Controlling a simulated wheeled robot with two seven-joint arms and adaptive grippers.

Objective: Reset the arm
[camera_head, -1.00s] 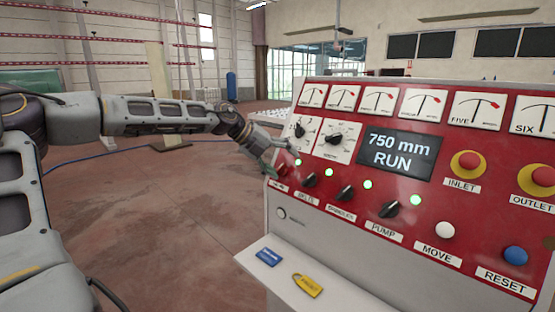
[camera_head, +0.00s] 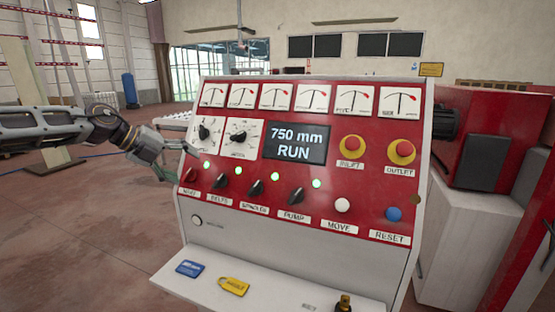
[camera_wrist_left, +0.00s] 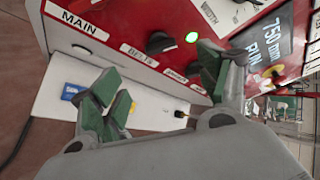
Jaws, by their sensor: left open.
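My left gripper (camera_head: 167,167) is open and empty at the left edge of the red control panel (camera_head: 328,188), close to the red MAIN knob (camera_head: 191,175). Whether it touches the panel cannot be told in the head view. In the left wrist view its fingers (camera_wrist_left: 158,82) are spread apart in front of the panel, with the MAIN label (camera_wrist_left: 77,21) and the black BELTS knob (camera_wrist_left: 158,42) beyond them. The display (camera_head: 297,142) reads 750 mm RUN, and several green lamps are lit. My right gripper is not in view.
A white shelf (camera_head: 275,291) juts out below the panel with a blue tag (camera_head: 190,268) and a yellow padlock-shaped tag (camera_head: 234,287) on it. A red machine (camera_head: 490,135) stands to the right. Open floor (camera_head: 80,230) lies to the left.

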